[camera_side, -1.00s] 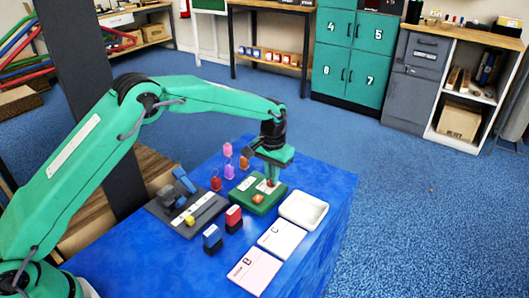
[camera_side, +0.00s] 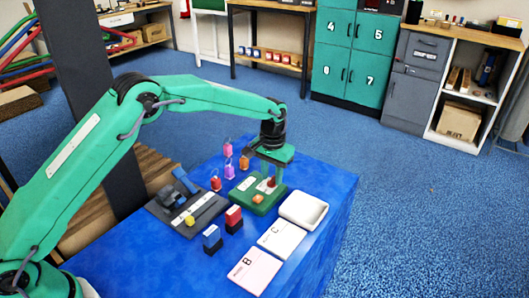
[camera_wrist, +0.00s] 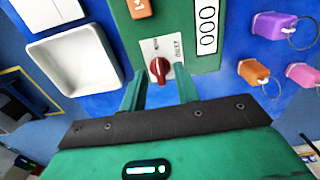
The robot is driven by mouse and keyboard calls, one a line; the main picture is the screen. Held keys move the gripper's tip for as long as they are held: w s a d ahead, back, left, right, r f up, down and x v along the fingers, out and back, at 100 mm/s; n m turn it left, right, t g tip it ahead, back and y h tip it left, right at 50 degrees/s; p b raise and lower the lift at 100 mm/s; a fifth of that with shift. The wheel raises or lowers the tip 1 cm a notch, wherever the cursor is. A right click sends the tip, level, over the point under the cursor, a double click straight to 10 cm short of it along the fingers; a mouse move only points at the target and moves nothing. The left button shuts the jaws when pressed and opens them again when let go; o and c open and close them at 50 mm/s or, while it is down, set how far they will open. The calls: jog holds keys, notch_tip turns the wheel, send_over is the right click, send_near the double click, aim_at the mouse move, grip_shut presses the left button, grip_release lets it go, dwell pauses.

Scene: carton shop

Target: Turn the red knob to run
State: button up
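The red knob (camera_wrist: 160,69) sits on a pale labelled plate (camera_wrist: 150,48) on the green box (camera_wrist: 208,62). The lettering around it is too small to read surely, and I cannot tell which mark it points to. My gripper (camera_wrist: 161,84) is open, with one green finger on each side near the knob. I cannot tell whether either finger touches it. In the side view my gripper (camera_side: 270,172) points down over the green box (camera_side: 252,195), and the red knob (camera_side: 271,182) shows between the fingers.
A white tray (camera_side: 304,210) stands right of the box. Cards B (camera_side: 254,271) and C (camera_side: 281,239) lie in front.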

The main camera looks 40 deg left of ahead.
aim_at(272, 177)
notch_tip(272, 177, up, 7)
jog(key=shift+r, duration=0.35)
dwell(0.5)
jog(key=s+a+r+t, duration=0.1)
jog(key=s+a+r, duration=0.3)
jog(key=s+r, duration=0.4)
jog(key=s+a+r+t, duration=0.2)
jog(key=s+a+r, duration=0.2)
jog(key=s+r, duration=0.4)
jog(key=s+a+f+t, duration=0.1)
jog(key=s+a, duration=0.1)
jog(key=s, duration=0.8)
jog(key=s+a+f+t, duration=0.1)
jog(key=s+f, duration=0.1)
jog(key=s, duration=0.8)
jog(key=shift+a+t, duration=0.3)
jog(key=shift+a, duration=0.05)
